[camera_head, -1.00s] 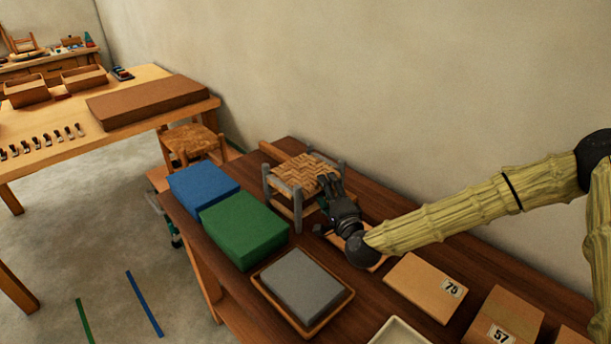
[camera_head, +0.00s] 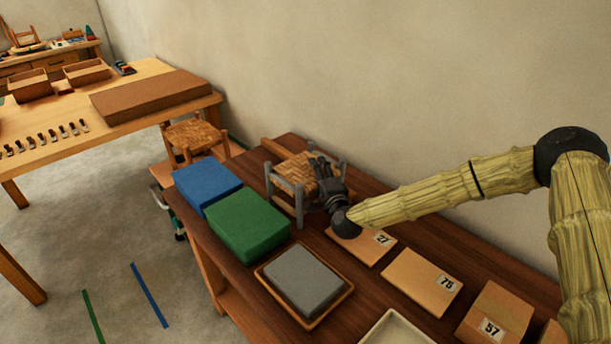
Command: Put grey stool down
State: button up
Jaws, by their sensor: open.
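The grey stool (camera_head: 286,186) has grey legs and a woven tan seat. It appears to stand upright on the dark wooden table (camera_head: 372,288), behind the green block. My gripper (camera_head: 321,171) is open at the stool's right side, with its dark fingers over the right part of the seat. My fingers and wrist hide part of the seat and the stool's right side. I cannot tell whether the fingers touch it.
A green block (camera_head: 248,224) and a blue block (camera_head: 206,184) lie left of the stool. A grey block (camera_head: 303,277) sits in a tray in front. Numbered wooden blocks, including 27 (camera_head: 362,242), lie to the right. Another woven stool (camera_head: 194,137) stands beyond the table. The wall is close behind.

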jog(key=shift+c, duration=0.4)
grip_shut()
